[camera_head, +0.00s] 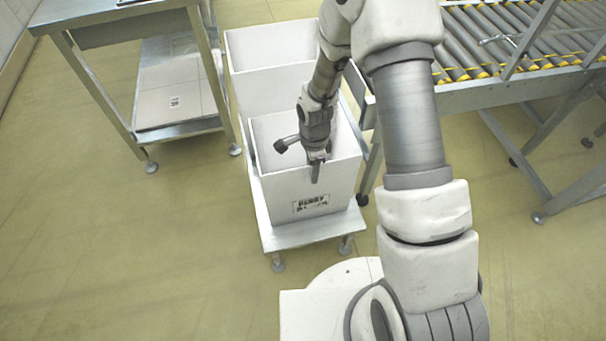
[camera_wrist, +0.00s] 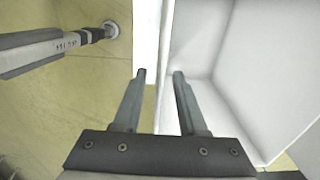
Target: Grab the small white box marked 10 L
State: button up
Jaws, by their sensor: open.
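Two open-topped white boxes stand one behind the other on a low metal stand. The near box (camera_head: 285,195) has a dark printed label on its front wall; I cannot read 10 L on it. The far box (camera_head: 265,85) shows no marking from here. My gripper (camera_head: 316,176) is at the near box's front wall, pointing down, open. In the wrist view the fingers (camera_wrist: 160,74) stand on either side of a thin white box wall (camera_wrist: 164,60), the left finger outside and the right finger over the inside (camera_wrist: 250,60). Nothing is held.
The low metal stand (camera_head: 305,232) carries both boxes. A roller conveyor (camera_head: 510,45) stands at right. The yellowish floor at lower left is clear.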

grip_shut()
jog(key=shift+r, duration=0.1)
dwell(1.2)
